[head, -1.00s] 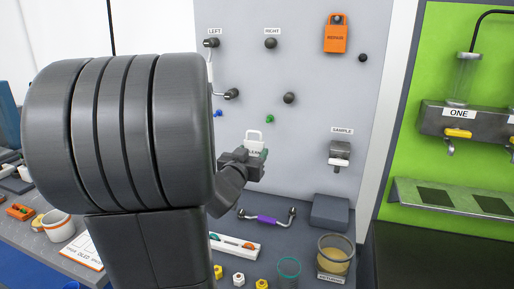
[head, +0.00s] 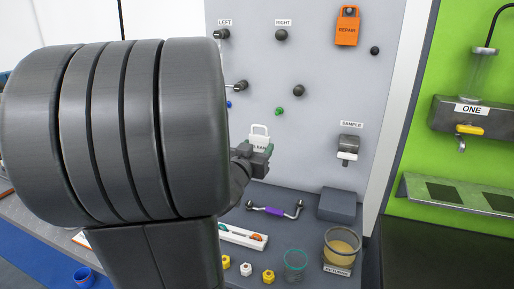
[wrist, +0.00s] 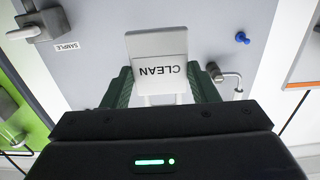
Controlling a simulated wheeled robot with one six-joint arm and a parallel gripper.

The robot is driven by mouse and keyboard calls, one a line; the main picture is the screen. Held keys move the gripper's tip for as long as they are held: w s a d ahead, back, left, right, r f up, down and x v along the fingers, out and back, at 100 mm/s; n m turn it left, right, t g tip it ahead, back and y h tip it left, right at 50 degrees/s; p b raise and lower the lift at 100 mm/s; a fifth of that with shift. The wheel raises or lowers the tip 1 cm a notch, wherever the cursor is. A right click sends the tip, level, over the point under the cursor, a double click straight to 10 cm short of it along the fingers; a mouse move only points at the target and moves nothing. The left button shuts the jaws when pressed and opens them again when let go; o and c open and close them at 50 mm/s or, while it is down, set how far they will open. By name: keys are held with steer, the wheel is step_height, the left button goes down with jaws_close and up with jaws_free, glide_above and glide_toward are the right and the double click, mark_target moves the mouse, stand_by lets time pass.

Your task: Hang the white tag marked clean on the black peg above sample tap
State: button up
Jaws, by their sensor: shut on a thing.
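The white tag marked CLEAN (head: 259,137) is held upright by my gripper (head: 262,151) in front of the grey panel. In the wrist view the tag (wrist: 157,48) appears upside down between the green fingers of my gripper (wrist: 160,80), which is shut on its lower part. The tag's loop handle shows at its top in the head view. The bare black peg (head: 375,50) stands on the panel at the upper right, above the sample tap (head: 348,150) and its SAMPLE label (head: 351,124). My gripper is left of and below this peg.
An orange REPAIR tag (head: 347,30) hangs just left of the bare peg. Dark knobs (head: 281,35) and a green pin (head: 280,111) stick out of the panel. Below are a purple-gripped tool (head: 273,211), a grey block (head: 337,205) and a yellowish container (head: 341,247).

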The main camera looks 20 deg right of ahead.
steer(key=shift+p+v, duration=0.6)
steer(key=shift+v, duration=1.6)
steer(key=shift+s, duration=0.1)
